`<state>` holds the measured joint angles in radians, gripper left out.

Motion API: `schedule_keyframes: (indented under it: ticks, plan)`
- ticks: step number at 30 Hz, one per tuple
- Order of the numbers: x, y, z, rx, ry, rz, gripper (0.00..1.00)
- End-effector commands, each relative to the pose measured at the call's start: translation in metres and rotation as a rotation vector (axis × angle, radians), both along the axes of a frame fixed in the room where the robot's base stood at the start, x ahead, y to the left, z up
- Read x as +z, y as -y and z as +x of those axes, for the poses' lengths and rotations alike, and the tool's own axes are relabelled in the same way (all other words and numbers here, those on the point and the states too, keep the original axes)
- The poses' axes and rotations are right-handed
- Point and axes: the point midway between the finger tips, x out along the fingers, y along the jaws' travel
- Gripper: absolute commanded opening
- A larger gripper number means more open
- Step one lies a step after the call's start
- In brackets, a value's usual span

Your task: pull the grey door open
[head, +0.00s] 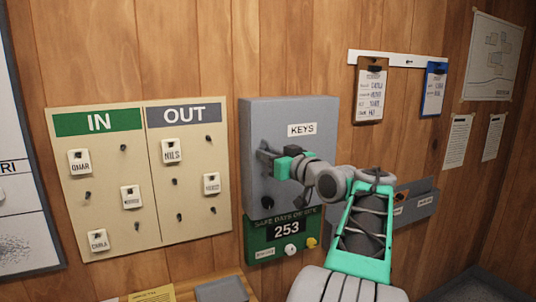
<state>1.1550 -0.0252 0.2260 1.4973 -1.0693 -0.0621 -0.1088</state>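The grey door (270,118) is the front of a wall-mounted key cabinet with a white KEYS label (301,129). It looks closed. My gripper (264,154) is at the left part of the door, about mid-height, with its dark fingers against or just in front of the door face. No handle can be made out; the gripper may hide it. I cannot tell whether the fingers are open or shut, or whether they hold anything. My arm covers the lower right of the door.
A green sign reading 253 (287,230) is just below the cabinet. An IN/OUT board (190,229) with hanging name tags is close on the left. A grey wall tray (425,206) is at the right, partly behind my arm. Clipboards (370,92) hang higher up.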

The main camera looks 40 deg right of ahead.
Motion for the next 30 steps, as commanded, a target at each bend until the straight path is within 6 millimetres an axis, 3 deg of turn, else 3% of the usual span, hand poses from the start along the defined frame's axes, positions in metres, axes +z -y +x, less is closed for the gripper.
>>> schedule_keyframes:
  ticks: [6,30]
  plan:
    - [-0.0001,0.0001,-0.0003,0.0,0.0,0.0,0.0]
    - [0.0,0.0003,-0.0004,-0.001,-0.001,0.0,0.0]
